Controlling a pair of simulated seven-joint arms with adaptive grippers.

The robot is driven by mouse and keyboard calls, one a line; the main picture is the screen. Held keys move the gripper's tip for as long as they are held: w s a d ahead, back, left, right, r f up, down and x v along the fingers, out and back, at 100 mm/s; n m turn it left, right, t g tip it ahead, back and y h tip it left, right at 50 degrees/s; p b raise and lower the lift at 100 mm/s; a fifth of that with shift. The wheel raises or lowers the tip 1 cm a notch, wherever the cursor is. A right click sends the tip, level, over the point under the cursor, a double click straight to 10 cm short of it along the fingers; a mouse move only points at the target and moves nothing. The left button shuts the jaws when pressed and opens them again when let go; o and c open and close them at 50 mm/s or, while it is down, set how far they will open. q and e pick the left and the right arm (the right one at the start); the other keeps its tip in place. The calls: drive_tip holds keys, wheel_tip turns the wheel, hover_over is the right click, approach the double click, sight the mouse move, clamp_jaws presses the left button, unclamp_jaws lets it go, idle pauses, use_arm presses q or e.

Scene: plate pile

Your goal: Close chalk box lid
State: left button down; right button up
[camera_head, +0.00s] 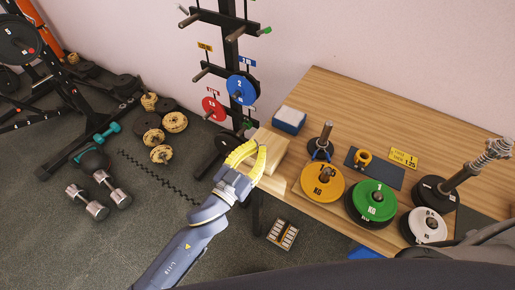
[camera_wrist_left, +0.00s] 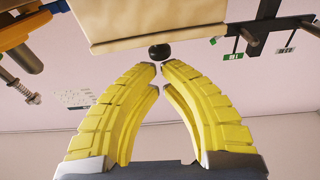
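A light wooden box (camera_head: 272,147) stands at the table's left edge, partly hidden behind my left gripper; I take it as the chalk box. In the left wrist view, a pale panel (camera_wrist_left: 150,22) with a round black knob (camera_wrist_left: 160,52) at its lower edge fills the top. It is probably the lid, but its angle is unclear. My left gripper (camera_head: 257,146) is beside the box. Its yellow fingertips (camera_wrist_left: 162,67) are almost together just below the knob in the picture, with nothing visible between them. Contact cannot be told. My right gripper is not in view.
A blue-and-white block (camera_head: 289,120) lies behind the box. Orange (camera_head: 323,183) and green (camera_head: 370,200) plate piles stand to its right on the table (camera_head: 340,100). A rack post with blue (camera_head: 242,90) and red plates rises at the back left.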

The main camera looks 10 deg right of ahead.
use_arm(q)
wheel_tip(320, 180, up, 3)
drive_tip(key=shift+s+r, duration=0.1)
drive_tip(key=shift+r, duration=0.1)
drive_tip(key=shift+s+r, duration=0.15)
drive_tip(key=shift+r, duration=0.15)
drive_tip(key=s+a+f, duration=0.3)
drive_tip(key=s+a, duration=0.3)
drive_tip(key=shift+s+a+f, duration=0.15)
drive_tip(key=shift+s+f, duration=0.15)
drive_tip(key=shift+f, duration=0.05)
